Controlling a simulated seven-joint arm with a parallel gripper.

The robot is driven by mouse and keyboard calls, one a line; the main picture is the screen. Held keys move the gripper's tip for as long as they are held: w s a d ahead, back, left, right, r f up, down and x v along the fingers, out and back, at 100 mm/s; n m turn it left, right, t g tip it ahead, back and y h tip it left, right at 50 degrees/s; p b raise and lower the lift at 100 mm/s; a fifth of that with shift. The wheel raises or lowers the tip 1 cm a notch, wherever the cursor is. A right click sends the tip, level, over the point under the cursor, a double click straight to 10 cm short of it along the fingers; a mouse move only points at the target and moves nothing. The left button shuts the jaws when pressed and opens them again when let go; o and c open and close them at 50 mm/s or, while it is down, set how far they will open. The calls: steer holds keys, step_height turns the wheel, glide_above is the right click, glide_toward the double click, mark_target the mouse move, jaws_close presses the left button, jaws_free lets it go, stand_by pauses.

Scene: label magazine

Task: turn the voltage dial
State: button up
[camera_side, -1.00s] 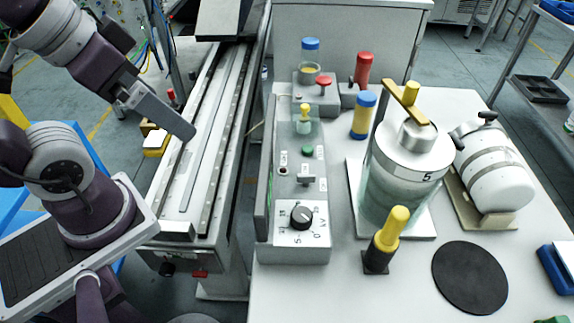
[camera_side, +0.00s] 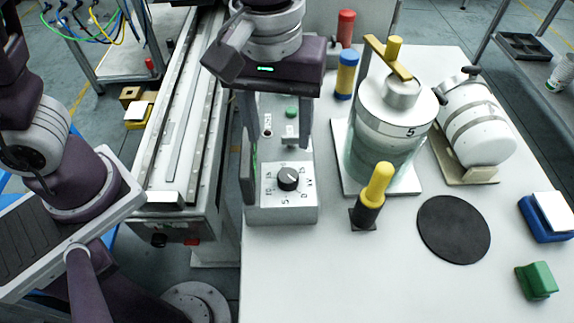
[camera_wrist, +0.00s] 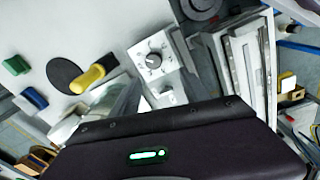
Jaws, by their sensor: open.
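The voltage dial (camera_side: 288,178) is a round black knob with a pale pointer mark on a white, marked plate, on the front end of the grey control box (camera_side: 281,213). In the wrist view the dial (camera_wrist: 154,60) sits just above the middle, uncovered. My gripper (camera_side: 277,148) is open, its two fingers pointing down over the control box, behind the dial in the side view. Nothing shows between the fingers. My gripper hides the rear part of the box. I cannot tell how high the fingertips are above it.
A yellow-handled black post (camera_side: 372,195) stands right of the box. Behind it is a glass jar (camera_side: 385,150) marked 5. A black disc (camera_side: 453,229), a green block (camera_side: 537,281) and a blue block (camera_side: 545,218) lie farther right. The table front is clear.

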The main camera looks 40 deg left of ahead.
mark_target(288, 176)
steer(key=shift+d+f+n, duration=0.3)
steer(key=shift+d+f, duration=0.6)
steer(key=shift+f, duration=0.15)
step_height(288, 176, down, 7)
steer(key=shift+r, duration=0.15)
jaws_close()
